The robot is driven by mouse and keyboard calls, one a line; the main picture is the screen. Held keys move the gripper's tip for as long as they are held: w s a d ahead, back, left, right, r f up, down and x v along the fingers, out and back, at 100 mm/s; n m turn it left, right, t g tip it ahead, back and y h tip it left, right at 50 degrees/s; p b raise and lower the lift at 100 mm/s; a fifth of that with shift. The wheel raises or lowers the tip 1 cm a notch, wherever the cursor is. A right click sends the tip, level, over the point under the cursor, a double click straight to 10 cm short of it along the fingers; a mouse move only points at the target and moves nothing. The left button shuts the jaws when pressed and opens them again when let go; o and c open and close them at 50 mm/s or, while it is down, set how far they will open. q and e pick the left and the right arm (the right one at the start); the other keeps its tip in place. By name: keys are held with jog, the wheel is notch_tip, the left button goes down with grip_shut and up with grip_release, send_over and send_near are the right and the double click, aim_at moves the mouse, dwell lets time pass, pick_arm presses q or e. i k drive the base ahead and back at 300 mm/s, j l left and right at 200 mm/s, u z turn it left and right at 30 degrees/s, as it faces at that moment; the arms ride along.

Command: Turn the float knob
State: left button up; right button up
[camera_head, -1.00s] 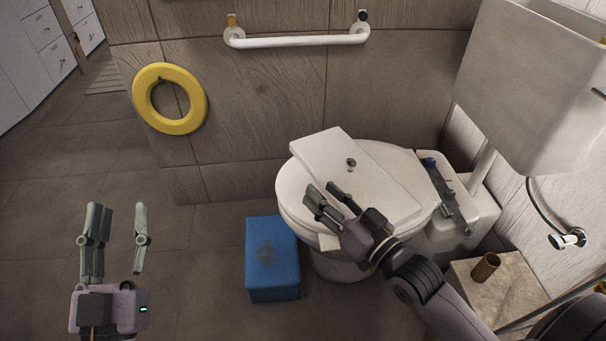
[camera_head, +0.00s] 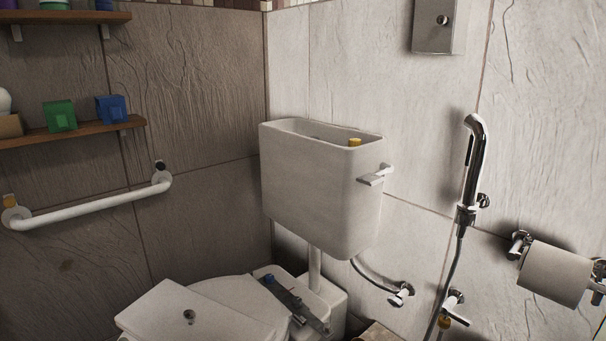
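The white cistern (camera_head: 318,195) hangs on the wall with its top open. A small yellow knob-like part (camera_head: 355,142) shows just above the rim at its right end; I take it for the float knob. The rest of the cistern's inside is mostly hidden by the front wall. The flush lever (camera_head: 376,175) sticks out from the cistern's right side. A white slab that looks like the cistern lid (camera_head: 200,320) lies across the toilet seat. Neither of my grippers is in view.
A grab bar (camera_head: 90,208) and shelves (camera_head: 75,132) are on the left wall. A handheld sprayer (camera_head: 474,165) and a paper roll (camera_head: 553,273) are on the right wall. A bidet fitting (camera_head: 292,300) sits behind the seat. The space above the cistern is clear.

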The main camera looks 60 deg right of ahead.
aim_at(352, 142)
jog(key=z, duration=2.05)
jog(key=i+l+u, duration=0.1)
jog(key=i, duration=0.4)
